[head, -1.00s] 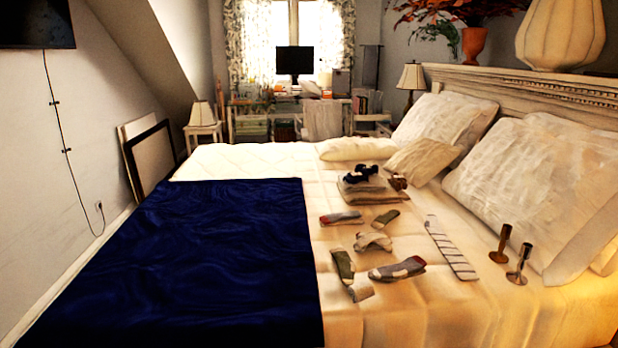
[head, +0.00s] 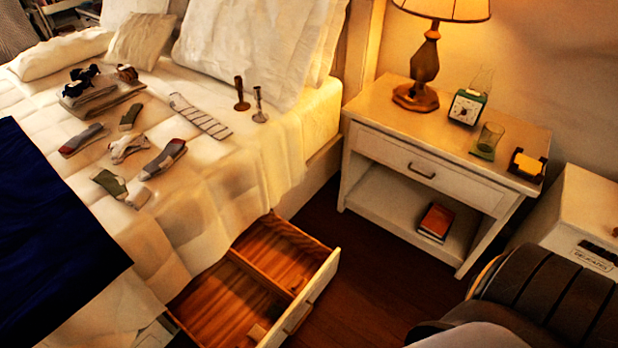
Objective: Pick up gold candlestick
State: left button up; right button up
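Two small candlesticks stand upright on the bed near the large pillows, on the side facing the nightstand. The left one, a brownish-gold candlestick (head: 240,95), is a little farther back. The right one, a greyer metallic candlestick (head: 259,105), stands close beside it, with a narrow gap between them. Neither of my grippers is in view, and nothing touches the candlesticks.
A striped cloth (head: 200,115) and several socks lie left of the candlesticks. An open wooden drawer (head: 318,283) juts from under the bed. A nightstand (head: 440,183) with a lit lamp (head: 425,62) stands right. A dark ribbed shape (head: 555,300) fills the bottom right.

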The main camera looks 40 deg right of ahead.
aim_at(240, 93)
jog(key=k+j+z, duration=0.15)
jog(key=z, duration=0.75)
